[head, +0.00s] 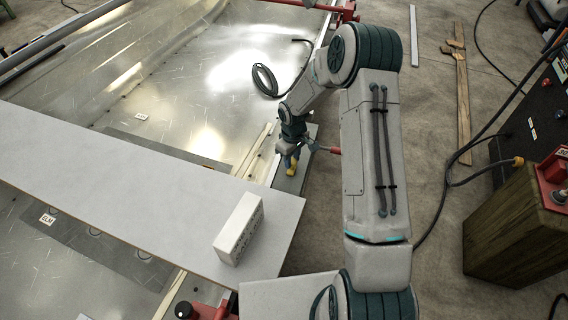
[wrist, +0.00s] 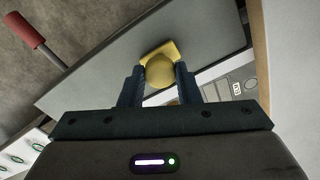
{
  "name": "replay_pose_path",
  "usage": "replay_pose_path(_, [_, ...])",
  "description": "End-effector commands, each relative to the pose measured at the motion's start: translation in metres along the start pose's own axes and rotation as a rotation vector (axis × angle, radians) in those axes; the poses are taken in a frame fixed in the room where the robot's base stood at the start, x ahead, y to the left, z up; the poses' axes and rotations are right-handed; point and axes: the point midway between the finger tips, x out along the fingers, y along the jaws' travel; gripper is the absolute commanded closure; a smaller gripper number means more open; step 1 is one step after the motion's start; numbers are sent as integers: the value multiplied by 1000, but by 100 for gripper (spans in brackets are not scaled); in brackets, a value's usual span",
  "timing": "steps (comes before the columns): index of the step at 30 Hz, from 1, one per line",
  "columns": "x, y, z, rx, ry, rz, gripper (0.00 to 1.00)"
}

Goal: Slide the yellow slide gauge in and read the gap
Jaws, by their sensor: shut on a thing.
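The yellow slide gauge (wrist: 160,70) sits between the two fingers of my gripper (wrist: 160,88) in the wrist view, its rounded yellow part toward the camera. My gripper is shut on it. A flat grey plate (wrist: 105,75) lies behind the gauge. In the head view my gripper (head: 288,160) points down at the narrow grey strip beside the hull, and a small bit of the yellow gauge (head: 292,171) shows below it. The gap and any reading on the gauge cannot be made out.
A red-handled tool (head: 330,150) is close right of my gripper. A long pale board (head: 130,180) crosses the hull in front, with a white box (head: 240,228) on it.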

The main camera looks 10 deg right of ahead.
Motion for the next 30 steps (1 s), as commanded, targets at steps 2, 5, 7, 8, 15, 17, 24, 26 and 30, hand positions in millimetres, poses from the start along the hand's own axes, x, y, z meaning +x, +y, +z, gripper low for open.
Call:
replay_pose_path(2, [-1,3,-2,2,9,5,100])
replay_pose_path(5, [-2,4,-2,4,10,6,100])
replay_pose_path(7, [-2,4,-2,4,10,7,100])
replay_pose_path(8, [-2,5,-2,4,11,7,65])
replay_pose_path(15, [-1,2,-2,0,7,5,48])
replay_pose_path(17, [-1,1,-3,-1,7,5,48])
replay_pose_path(24, [-19,1,-3,0,8,6,48])
replay_pose_path(26, [-29,1,-3,1,9,7,48])
replay_pose_path(30, [-61,2,-2,3,11,8,48])
